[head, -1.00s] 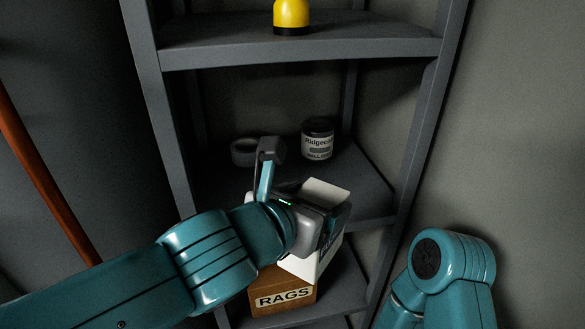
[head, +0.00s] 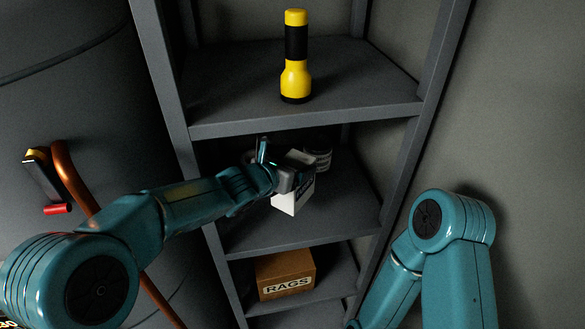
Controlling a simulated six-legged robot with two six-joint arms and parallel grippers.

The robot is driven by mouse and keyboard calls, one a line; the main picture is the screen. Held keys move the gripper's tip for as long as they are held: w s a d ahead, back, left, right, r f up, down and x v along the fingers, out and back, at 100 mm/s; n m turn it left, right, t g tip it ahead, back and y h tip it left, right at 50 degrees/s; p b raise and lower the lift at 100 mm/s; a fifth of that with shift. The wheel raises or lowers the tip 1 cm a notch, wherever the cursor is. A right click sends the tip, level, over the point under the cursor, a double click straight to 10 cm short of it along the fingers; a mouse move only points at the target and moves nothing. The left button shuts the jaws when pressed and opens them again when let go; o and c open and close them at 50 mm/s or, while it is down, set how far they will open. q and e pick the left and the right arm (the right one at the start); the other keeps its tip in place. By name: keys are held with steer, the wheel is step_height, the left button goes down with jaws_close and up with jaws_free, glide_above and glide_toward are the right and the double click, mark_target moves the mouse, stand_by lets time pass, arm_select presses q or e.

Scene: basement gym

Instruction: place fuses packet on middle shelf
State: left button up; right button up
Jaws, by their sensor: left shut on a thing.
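The fuses packet (head: 288,203) is a white box with dark print on one side. My left gripper (head: 284,178) is shut on it, its fingers covering part of the upper left of the box. The packet is inside the shelf unit, over the middle shelf (head: 345,212). I cannot tell whether its bottom touches the shelf board. My right arm stands at the right, and its gripper is out of view.
A dark tin (head: 320,158) stands behind the packet, partly hidden. A yellow and black flashlight (head: 296,60) stands on the shelf above (head: 365,85). A brown RAGS box (head: 285,272) sits on the shelf below. The middle shelf's front right is clear.

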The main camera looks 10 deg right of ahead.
mark_target(291, 203)
arm_select(q)
step_height(291, 203, down, 2)
steer(key=shift+b, duration=1.05)
steer(key=shift+s+f, duration=0.1)
steer(key=shift+f, duration=0.5)
steer(key=f, duration=0.2)
steer(key=f+p, duration=0.1)
steer(key=shift+w+f, duration=0.25)
steer(key=shift+f, duration=0.1)
arm_select(e)
steer(key=shift+f, duration=0.1)
